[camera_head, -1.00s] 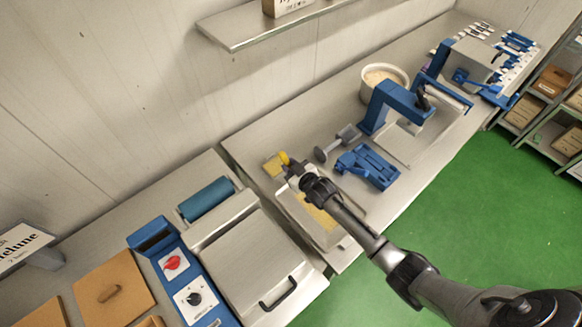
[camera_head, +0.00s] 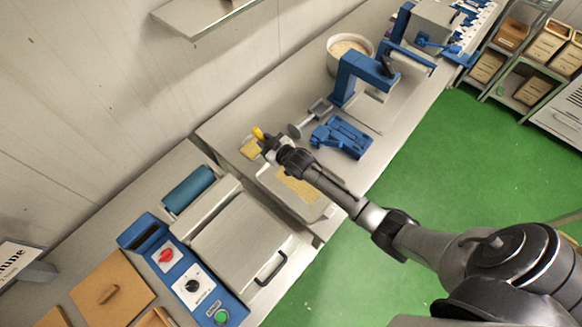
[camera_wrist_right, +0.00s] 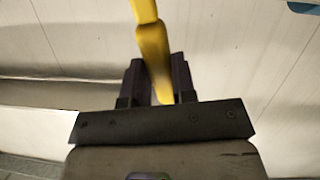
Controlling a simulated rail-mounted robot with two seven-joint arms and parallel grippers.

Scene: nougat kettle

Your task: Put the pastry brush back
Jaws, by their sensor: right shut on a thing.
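The pastry brush's yellow handle (camera_wrist_right: 153,50) is between the fingers of my right gripper (camera_wrist_right: 158,85) in the right wrist view. In the head view my right gripper (camera_head: 272,146) is shut on it, and its yellow end (camera_head: 259,134) sticks up past the fingers. The gripper is over the back part of the bench, close to a tan block (camera_head: 251,148) and a shallow tray (camera_head: 297,190) with a yellowish slab. The brush's other end is hidden by the gripper. My left gripper is not in view.
A blue clamp-like tool (camera_head: 341,137) and a blue press (camera_head: 362,77) stand to the right, with a white tub (camera_head: 349,50) behind. A steel machine with a lid (camera_head: 243,245) and blue control panel (camera_head: 183,270) stands at left. A wall shelf (camera_head: 200,15) hangs above.

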